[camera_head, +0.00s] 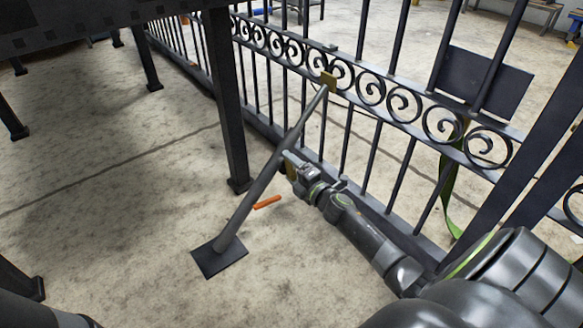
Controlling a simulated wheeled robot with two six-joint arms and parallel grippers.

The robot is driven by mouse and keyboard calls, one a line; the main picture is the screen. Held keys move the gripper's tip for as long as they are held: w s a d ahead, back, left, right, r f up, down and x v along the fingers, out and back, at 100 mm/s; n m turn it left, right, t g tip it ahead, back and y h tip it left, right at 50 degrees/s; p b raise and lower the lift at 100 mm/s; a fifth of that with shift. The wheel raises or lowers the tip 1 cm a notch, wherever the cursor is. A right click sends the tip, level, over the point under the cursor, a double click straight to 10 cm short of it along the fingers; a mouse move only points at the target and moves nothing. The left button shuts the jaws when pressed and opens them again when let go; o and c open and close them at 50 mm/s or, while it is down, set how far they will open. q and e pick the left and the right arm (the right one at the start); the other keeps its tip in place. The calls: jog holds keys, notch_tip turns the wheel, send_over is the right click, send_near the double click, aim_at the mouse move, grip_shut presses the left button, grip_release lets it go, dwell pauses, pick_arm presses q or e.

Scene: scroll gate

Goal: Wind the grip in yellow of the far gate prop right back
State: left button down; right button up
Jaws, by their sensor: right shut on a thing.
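The gate prop (262,184) is a dark slanted pole. My left gripper is out of view.
The black scroll gate (372,91) with its upright bars stands behind the prop. A dark table leg (226,100) stands just left of the pole. An orange stick (267,202) lies on the floor near it. A green strap (449,190) hangs at the gate's right. The floor at left is mostly clear.

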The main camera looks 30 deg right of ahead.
jog(key=shift+m, duration=0.5)
jog(key=o, duration=1)
jog(key=shift+d, duration=0.1)
